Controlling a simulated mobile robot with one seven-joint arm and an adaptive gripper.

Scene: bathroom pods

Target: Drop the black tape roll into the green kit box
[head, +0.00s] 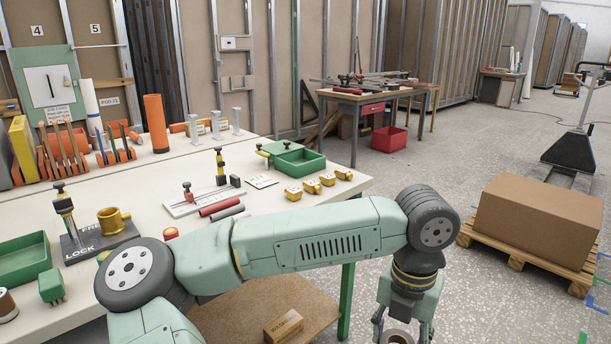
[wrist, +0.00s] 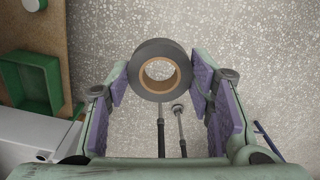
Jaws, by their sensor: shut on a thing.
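My gripper (head: 399,325) hangs at the bottom right of the head view, beyond the bench's right end and over the floor. The black tape roll (wrist: 160,49), with a tan core, is held between its purple pads in the wrist view. The roll's top also shows at the bottom edge of the head view. A green open box (wrist: 57,85) lies left of the gripper in the wrist view, apart from the roll. In the head view, green open trays stand on the bench at the back right (head: 316,164) and left edge (head: 25,272). I cannot tell which is the kit box.
The white bench (head: 120,197) carries clamps, small yellow blocks and tools. A small carton (head: 284,326) sits on the lower wooden shelf (head: 250,300). A large carton (head: 540,215) on a pallet (head: 520,257) stands right of my gripper. Speckled floor is open beyond.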

